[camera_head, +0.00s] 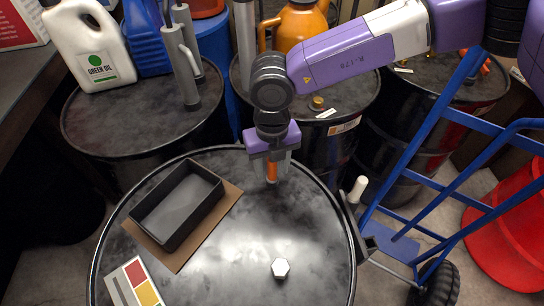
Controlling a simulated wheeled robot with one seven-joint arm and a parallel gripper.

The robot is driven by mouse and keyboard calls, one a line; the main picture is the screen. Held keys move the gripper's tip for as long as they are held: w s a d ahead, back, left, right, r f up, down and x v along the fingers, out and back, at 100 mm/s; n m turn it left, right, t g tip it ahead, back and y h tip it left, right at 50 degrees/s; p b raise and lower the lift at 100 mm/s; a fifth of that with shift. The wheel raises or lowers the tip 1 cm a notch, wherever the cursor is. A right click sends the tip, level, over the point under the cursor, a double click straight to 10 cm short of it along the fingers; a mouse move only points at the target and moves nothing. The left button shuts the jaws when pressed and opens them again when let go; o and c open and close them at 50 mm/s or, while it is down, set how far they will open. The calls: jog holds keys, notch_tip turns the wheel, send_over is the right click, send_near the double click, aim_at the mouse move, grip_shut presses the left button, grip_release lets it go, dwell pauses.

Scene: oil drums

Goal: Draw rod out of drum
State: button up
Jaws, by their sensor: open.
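The near black drum (225,265) fills the lower middle, its round lid seen from above. My gripper (272,172) points down over the far right part of this lid, close to its rim. A short upright orange piece (272,171), perhaps the top of the rod, shows between the open fingers. I cannot tell whether the fingers touch it. The rest of any rod is hidden by the gripper or inside the drum. A small white hexagonal piece (281,268) sits on the lid, nearer and apart from the gripper.
A black open tray (152,239) stands on a brown board (212,222) on the lid's left. A colour card (133,285) lies in front. Further drums stand behind, with a hand pump (183,60) and jugs. A blue hand truck (425,165) stands right. The lid's middle is clear.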

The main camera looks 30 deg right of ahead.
jog(key=shift+f, duration=0.15)
jog(key=shift+c, duration=0.3)
grip_shut()
